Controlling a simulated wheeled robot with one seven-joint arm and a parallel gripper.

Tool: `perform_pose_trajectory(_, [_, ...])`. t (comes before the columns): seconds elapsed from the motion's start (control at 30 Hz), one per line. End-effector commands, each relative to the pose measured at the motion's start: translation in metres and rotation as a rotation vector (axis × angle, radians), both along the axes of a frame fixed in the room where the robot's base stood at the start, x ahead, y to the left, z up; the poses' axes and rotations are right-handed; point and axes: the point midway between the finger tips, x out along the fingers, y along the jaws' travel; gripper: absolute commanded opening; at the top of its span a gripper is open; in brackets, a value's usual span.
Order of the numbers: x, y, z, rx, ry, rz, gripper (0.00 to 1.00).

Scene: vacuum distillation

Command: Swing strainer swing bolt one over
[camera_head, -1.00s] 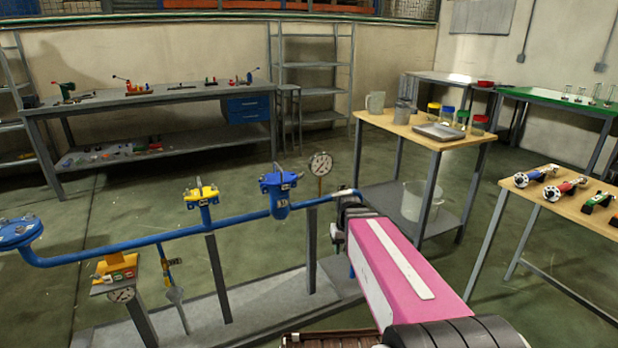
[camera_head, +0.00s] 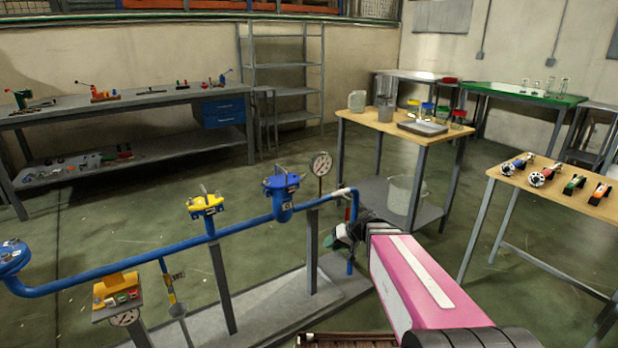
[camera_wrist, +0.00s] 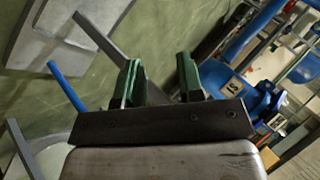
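The blue strainer (camera_head: 282,192) hangs in the blue pipe run in the head view, with a bolted cover on top. Its individual swing bolts are too small to tell apart. In the wrist view a blue body with a white label, apparently the strainer (camera_wrist: 257,100), shows at the right, beside the fingers. My gripper (camera_wrist: 160,78) has two green fingers set apart with nothing between them. In the head view my gripper (camera_head: 338,238) is below and to the right of the strainer, near the pipe's right end, not visibly touching it.
A yellow-topped fitting (camera_head: 206,205) sits on the pipe (camera_head: 150,257) to the left. Grey posts rise from the base plate (camera_head: 265,315). A wooden table (camera_head: 375,120) stands behind. Open floor lies between.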

Motion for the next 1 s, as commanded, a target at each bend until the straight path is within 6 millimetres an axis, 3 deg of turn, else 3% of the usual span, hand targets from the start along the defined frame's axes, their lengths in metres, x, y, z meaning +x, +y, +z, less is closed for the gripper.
perform_pose_trajectory(0.03, [0.016, 0.009, 0.006, 0.068, -0.04, 0.001, 0.35])
perform_pose_trajectory(0.3, [0.084, 0.039, 0.06, 0.43, -0.297, -0.052, 0.35])
perform_pose_trajectory(0.6, [0.152, 0.034, 0.115, 0.725, -0.571, -0.218, 0.35])
perform_pose_trajectory(0.83, [0.172, 0.025, 0.133, 0.808, -0.658, -0.299, 0.35])
perform_pose_trajectory(1.0, [0.18, 0.032, 0.137, 0.814, -0.666, -0.305, 0.35])
